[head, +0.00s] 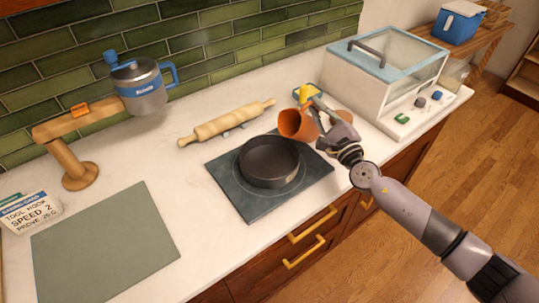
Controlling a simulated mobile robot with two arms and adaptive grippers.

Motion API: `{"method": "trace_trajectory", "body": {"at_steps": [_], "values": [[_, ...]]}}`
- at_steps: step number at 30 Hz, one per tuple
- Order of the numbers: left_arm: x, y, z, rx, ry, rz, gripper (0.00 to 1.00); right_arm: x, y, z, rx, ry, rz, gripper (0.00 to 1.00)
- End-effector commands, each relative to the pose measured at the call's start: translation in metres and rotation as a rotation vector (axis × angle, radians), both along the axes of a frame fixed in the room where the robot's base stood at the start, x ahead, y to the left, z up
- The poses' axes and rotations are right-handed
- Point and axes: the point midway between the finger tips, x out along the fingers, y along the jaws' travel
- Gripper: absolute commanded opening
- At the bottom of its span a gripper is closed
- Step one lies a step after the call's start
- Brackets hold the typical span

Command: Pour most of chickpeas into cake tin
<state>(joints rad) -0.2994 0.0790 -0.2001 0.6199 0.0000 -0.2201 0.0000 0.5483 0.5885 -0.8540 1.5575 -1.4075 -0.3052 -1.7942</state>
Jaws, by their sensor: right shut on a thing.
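The cake tin (268,162) is a dark round pan standing on a dark square mat (247,205) on the counter. My right gripper (318,118) is shut on an orange cup (290,124) just right of and behind the tin. The cup is tilted, with its mouth facing left toward the tin. No chickpeas can be made out in the cup or in the tin. The tin's inside looks dark and empty from here. My left gripper is not in view.
A rolling pin (228,122) lies behind the tin. A wooden mixer stand (78,160) with a jug (140,88) is at the left, near a grey-green mat (103,243). A glass-lidded machine (384,82) stands at the right. The white counter between the mats is clear.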

Motion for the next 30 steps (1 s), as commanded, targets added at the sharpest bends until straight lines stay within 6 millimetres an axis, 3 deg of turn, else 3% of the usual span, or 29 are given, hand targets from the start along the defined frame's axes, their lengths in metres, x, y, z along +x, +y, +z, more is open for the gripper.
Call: {"method": "trace_trajectory", "body": {"at_steps": [5,14,23,30], "values": [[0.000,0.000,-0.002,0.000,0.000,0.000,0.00,-0.003,0.004,0.003,-0.075,-0.051,-0.001,0.00],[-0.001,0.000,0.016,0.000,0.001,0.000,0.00,-0.009,0.014,0.021,-0.202,-0.128,-0.001,0.00],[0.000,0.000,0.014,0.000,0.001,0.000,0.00,-0.016,0.025,0.016,-0.329,-0.209,0.000,0.00],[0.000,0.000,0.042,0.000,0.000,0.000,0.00,-0.029,0.047,0.030,-0.430,-0.269,0.000,0.00]]}}
